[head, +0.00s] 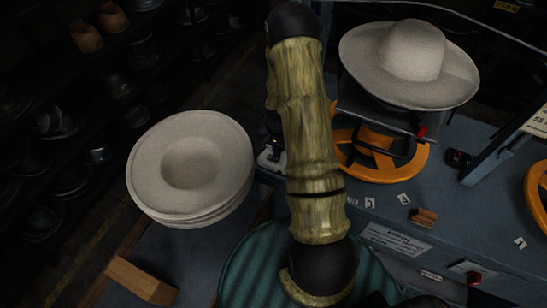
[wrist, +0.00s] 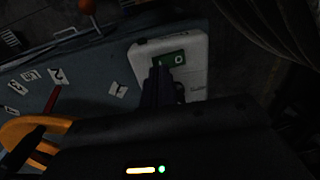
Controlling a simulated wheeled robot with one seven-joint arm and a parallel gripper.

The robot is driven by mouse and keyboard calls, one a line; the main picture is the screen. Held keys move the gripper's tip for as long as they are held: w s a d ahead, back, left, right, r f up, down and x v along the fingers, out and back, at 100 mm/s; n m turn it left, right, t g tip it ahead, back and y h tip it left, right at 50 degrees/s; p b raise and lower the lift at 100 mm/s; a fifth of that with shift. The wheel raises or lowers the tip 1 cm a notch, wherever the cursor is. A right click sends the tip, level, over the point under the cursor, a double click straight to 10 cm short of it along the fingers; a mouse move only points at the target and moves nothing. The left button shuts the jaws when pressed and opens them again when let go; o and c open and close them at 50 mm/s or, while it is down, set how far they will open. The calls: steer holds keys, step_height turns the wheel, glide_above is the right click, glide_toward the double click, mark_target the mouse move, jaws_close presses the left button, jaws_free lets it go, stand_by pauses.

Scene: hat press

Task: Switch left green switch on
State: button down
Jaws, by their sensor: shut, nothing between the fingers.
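A white switch box (wrist: 196,50) with a green switch plate (wrist: 180,59) shows at the top middle of the wrist view. The plate bears a small white square mark on its right side. My gripper (wrist: 162,70) is dark and shut, with its fingertips over the lower left of the green plate. Whether they touch it I cannot tell, and the switch's position is too dark and partly covered to read. In the head view, a white part of a box (head: 266,160) shows left of my arm; my gripper is hidden behind the arm there.
An orange wheel (head: 414,165) stands right of my arm, below a grey hat (head: 411,50) on the press. Stacked grey hats (head: 190,165) lie at the left. Number labels (wrist: 57,76) and an orange knob (wrist: 87,7) are near the box.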

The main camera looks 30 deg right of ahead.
steer(key=shift+f+b, duration=0.7)
steer(key=shift+f, duration=0.25)
stand_by(0.8)
steer(key=shift+r+p, duration=2.35)
steer(key=shift+r, duration=1.2)
steer(key=s+a+r+n+t+b, duration=0.1)
steer(key=s+a+r+n, duration=0.4)
steer(key=r, duration=0.5)
steer(key=s+a+r+n+t+b, duration=0.1)
steer(key=s+a+r+n, duration=0.4)
steer(key=r, duration=0.5)
steer(key=s+a+b, duration=0.1)
steer(key=s+a, duration=0.1)
steer(key=a, duration=0.1)
steer(key=shift+s+a+t, duration=0.3)
